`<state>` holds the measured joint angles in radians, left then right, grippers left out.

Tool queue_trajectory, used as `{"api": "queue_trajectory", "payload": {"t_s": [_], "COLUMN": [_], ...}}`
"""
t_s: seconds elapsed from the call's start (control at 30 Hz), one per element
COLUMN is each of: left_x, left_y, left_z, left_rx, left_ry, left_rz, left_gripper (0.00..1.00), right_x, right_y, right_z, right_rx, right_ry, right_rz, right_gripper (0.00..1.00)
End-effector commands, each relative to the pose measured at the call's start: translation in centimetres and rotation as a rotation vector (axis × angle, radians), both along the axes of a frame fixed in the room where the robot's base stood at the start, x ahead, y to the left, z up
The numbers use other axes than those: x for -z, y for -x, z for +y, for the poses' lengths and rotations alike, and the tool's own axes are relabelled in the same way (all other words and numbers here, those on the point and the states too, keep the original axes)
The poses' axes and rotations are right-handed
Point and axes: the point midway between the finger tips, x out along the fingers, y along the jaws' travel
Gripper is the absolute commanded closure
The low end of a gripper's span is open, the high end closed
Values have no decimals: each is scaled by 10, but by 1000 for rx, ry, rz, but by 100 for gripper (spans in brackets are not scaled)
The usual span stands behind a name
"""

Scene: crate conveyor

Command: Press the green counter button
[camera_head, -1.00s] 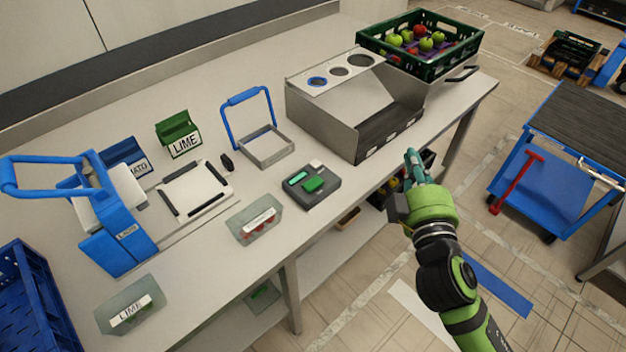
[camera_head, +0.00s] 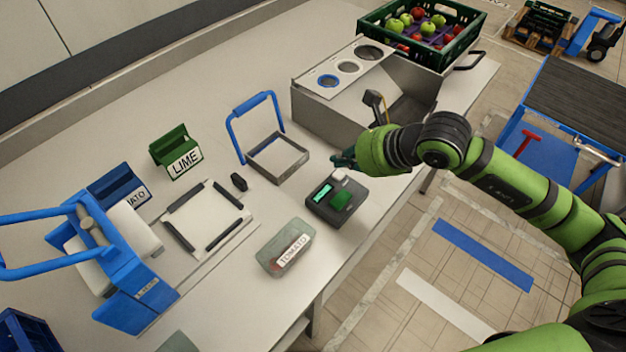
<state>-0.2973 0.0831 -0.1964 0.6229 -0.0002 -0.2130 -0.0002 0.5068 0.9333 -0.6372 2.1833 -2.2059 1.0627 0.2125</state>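The counter (camera_head: 325,208) is a small dark box on the bench top, near the bench's front edge. It has a green button (camera_head: 341,201), a lit green display (camera_head: 322,193) and a small white button (camera_head: 340,175). My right gripper (camera_head: 342,161) reaches in from the right, with its teal fingertips just behind the white button and above the bench. It appears apart from the green button. The wrist partly hides the fingers, so their opening is unclear. My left gripper is out of view.
A metal frame with a blue handle (camera_head: 278,158) stands left of the counter. A steel bin (camera_head: 325,112) stands behind my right gripper. A green crate of apples (camera_head: 456,54) stands at the back right.

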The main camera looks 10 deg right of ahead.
Motion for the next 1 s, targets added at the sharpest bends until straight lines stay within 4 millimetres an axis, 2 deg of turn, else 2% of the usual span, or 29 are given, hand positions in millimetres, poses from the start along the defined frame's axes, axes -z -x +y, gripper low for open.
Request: {"api": "queue_trajectory", "payload": {"t_s": [0.37, 0.57, 0.77, 1.0], "left_x": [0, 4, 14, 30], "left_y": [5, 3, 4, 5], "left_z": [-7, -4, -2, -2], "left_rx": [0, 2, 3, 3], "left_ry": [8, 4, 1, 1], "left_rz": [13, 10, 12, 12], "left_gripper": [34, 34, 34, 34], "right_x": [1, 8, 29, 65], "right_y": [0, 1, 1, 1], "right_z": [-1, -1, -2, -2], "right_rx": [2, 1, 2, 3], "right_ry": [4, 3, 4, 4], "right_rz": [1, 4, 3, 5], "right_gripper": [100, 100, 100, 100]}}
